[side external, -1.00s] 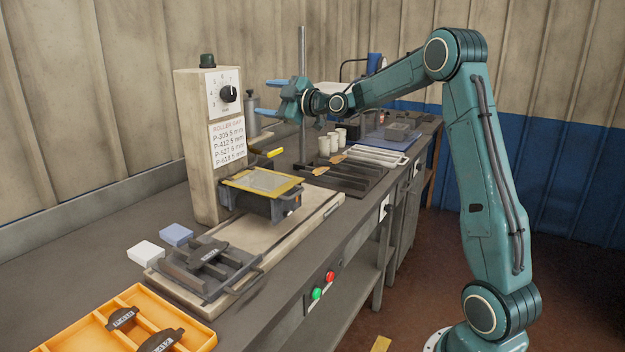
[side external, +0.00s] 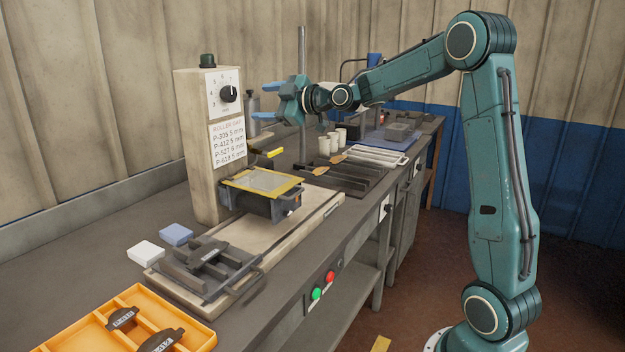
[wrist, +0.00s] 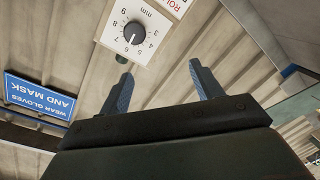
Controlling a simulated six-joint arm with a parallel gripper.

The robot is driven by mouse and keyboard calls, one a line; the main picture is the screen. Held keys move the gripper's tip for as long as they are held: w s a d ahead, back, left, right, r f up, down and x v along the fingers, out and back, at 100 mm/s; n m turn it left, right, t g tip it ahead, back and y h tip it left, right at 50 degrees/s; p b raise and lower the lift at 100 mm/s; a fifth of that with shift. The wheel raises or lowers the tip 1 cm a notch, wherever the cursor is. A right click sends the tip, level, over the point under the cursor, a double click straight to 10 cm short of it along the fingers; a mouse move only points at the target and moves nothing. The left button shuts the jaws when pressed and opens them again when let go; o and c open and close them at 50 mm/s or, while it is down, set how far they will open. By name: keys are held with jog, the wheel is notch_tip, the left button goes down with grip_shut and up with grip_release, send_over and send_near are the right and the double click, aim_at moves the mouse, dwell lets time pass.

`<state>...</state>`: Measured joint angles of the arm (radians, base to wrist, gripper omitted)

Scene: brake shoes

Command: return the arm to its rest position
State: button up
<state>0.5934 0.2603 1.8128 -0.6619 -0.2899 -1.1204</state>
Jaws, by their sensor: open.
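My gripper (side external: 268,102) is at the upper middle of the side view, in the air above the workbench (side external: 90,240), just right of the tall machine post with the dial. It points left, toward the post. Its two blue fingers are spread and nothing is between them. In the wrist view my gripper (wrist: 160,90) shows the same open fingers, with the dial plate (wrist: 146,30) beyond them. My arm is raised and bent at the elbow.
The machine (side external: 208,150) carries a roller gap list and a black dial (side external: 228,93). A yellow-framed plate (side external: 262,183) sits low before it. An orange tray (side external: 80,335) holds dark brake shoes. White cups (side external: 324,146) stand behind. A blue sign (wrist: 40,97) hangs on the wall.

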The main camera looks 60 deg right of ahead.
jog(key=s+a+f+m+g, duration=0.35)
jog(key=s+a+g, duration=0.25)
jog(key=s+a, duration=0.9)
jog(key=s+a+f+m+g, duration=0.1)
jog(key=s+f+m+g, duration=0.1)
jog(key=s, duration=0.9)
jog(key=s+a+f+m+g, duration=0.2)
jog(key=s+f, duration=0.4)
jog(key=s, duration=0.5)
jog(key=shift+s+a+f+m+g+h, duration=0.2)
jog(key=shift+f+m+g+h, duration=0.25)
jog(key=shift+m, duration=0.7)
jog(key=shift+r, duration=0.1)
jog(key=shift+c, duration=0.5)
